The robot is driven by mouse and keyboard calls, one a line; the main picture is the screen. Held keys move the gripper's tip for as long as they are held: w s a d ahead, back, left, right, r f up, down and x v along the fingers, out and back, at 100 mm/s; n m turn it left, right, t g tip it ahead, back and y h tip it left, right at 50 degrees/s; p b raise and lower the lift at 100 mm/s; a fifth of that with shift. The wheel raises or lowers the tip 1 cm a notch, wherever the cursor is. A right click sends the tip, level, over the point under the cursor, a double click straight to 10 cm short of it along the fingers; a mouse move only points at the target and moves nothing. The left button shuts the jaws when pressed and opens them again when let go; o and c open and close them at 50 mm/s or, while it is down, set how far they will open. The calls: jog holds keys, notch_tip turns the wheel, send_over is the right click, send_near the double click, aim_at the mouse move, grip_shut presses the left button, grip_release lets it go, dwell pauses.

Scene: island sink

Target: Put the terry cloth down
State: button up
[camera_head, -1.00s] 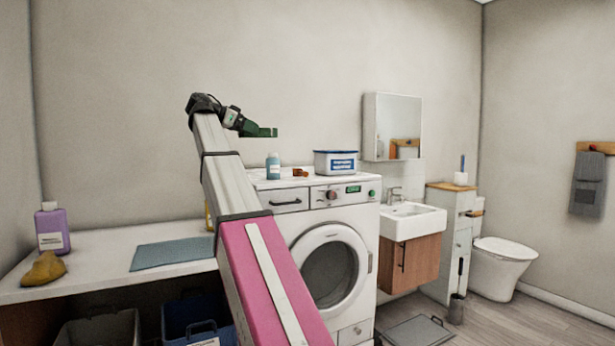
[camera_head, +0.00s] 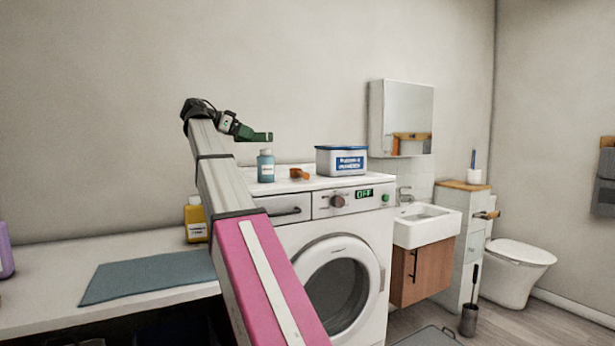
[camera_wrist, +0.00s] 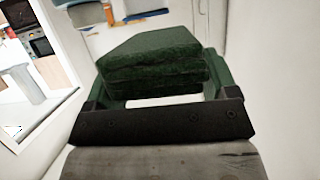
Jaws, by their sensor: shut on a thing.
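The terry cloth (camera_wrist: 155,62) is dark green and folded into a layered stack. In the wrist view it sits between the two fingers of my gripper (camera_wrist: 155,85), which is shut on it. In the head view the cloth (camera_head: 259,136) shows small at the end of my gripper (camera_head: 240,130). It is held in the air, above the level of the washing machine top (camera_head: 327,183) and near the back wall. Nothing supports it from below.
A blue bottle (camera_head: 266,167), an orange scoop (camera_head: 299,174) and a white tub with a blue lid (camera_head: 341,160) stand on the washing machine. Left is a counter with a blue-grey mat (camera_head: 150,275) and a yellow bottle (camera_head: 196,222). A sink (camera_head: 425,224) and toilet (camera_head: 517,262) are right.

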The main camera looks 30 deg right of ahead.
jog(key=f, duration=0.3)
jog(key=shift+w+d+f, duration=0.15)
jog(key=shift+w+f, duration=0.15)
notch_tip(320, 180, down, 9)
jog(key=shift+f, duration=0.1)
jog(key=shift+f, duration=0.1)
jog(key=o, duration=0.8)
